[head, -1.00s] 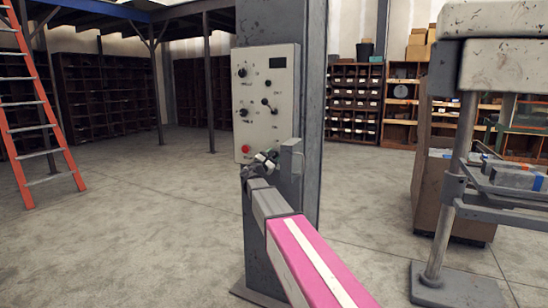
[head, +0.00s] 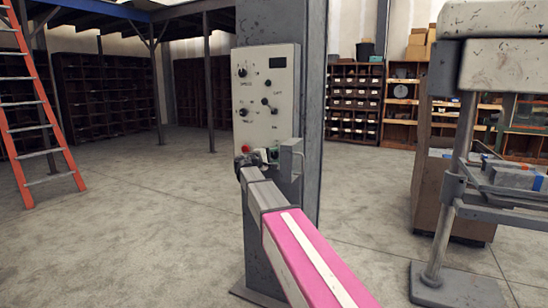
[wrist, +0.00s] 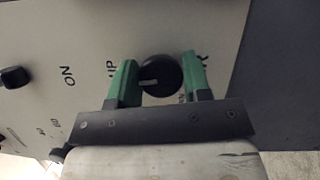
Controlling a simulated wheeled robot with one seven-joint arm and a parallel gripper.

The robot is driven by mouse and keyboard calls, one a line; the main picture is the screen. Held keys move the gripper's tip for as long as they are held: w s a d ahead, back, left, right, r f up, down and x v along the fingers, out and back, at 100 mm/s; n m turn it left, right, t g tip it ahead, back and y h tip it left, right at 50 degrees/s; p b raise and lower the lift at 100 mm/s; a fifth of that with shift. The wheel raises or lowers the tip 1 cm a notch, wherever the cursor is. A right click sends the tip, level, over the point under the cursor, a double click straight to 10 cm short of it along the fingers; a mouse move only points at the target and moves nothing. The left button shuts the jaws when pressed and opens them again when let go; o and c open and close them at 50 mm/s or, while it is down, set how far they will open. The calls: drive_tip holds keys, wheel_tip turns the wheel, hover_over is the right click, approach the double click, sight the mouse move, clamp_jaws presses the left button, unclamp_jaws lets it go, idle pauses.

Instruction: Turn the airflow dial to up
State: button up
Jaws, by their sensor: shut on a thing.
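A round black dial (wrist: 161,77) with a white pointer mark sits on the pale panel in the wrist view. Its white mark points left in that view, toward lettering that seems to read UP, partly covered by a finger. My gripper (wrist: 160,59) has its green fingers on both sides of this dial, shut on it. In the head view my gripper (head: 274,154) is at the lower right of the control panel (head: 284,85), and the dial it holds is hidden or too small to make out there.
The panel also carries a black knob at upper left (head: 242,72), another at lower left (head: 243,112), and a red button (head: 246,149). The panel hangs on a grey pillar (head: 310,120). An orange ladder (head: 40,120) stands left. Open concrete floor (head: 150,220) lies left of the pillar.

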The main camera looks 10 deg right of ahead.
drive_tip(key=shift+m+g+y, duration=0.3)
drive_tip(key=shift+m+g, duration=0.1)
drive_tip(key=shift+m, duration=0.4)
drive_tip(key=o, duration=0.9)
drive_tip(key=v, duration=1.1)
drive_tip(key=shift+s+d, duration=0.1)
